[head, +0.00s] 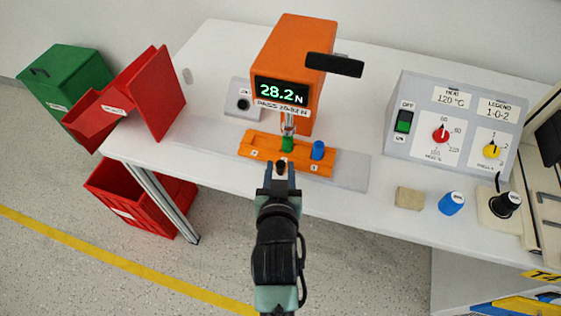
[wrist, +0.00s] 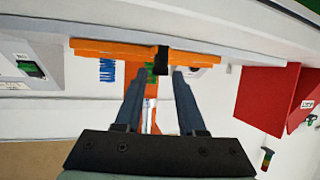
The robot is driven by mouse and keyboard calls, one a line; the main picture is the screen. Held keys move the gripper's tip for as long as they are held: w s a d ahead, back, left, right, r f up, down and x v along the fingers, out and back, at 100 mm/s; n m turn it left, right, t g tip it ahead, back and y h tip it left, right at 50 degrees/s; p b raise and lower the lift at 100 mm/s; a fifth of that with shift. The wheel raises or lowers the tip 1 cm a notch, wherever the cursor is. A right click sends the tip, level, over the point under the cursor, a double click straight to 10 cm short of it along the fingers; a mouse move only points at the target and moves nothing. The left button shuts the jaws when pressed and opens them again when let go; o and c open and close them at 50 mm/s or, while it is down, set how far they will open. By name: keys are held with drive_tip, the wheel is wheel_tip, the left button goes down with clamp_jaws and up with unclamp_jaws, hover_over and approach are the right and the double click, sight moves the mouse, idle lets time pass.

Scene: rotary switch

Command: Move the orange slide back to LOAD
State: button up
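The orange slide (head: 262,147) sits on a pale rail in front of the orange press (head: 292,45). It carries a green piece (head: 287,144) under the press's plunger and a blue piece (head: 318,150) to the right. Its small labels are too small to read. A black knob (head: 281,167) sticks out of its front. My gripper (head: 281,173) is open in front of the slide, fingers apart, with the knob between or just beyond the tips. In the wrist view the slide (wrist: 110,48) and knob (wrist: 161,58) lie ahead of the open fingers (wrist: 157,74); contact cannot be told.
The press display (head: 283,93) reads 28.2 N. A black lever (head: 335,65) juts from the press. Red bins (head: 152,90) stand left, a control panel (head: 450,125) right. A beige block (head: 409,198) and blue cylinder (head: 451,203) lie near the front edge.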

sight(286, 153)
drive_tip(key=shift+x, duration=1.35)
clamp_jaws()
idle(0.5)
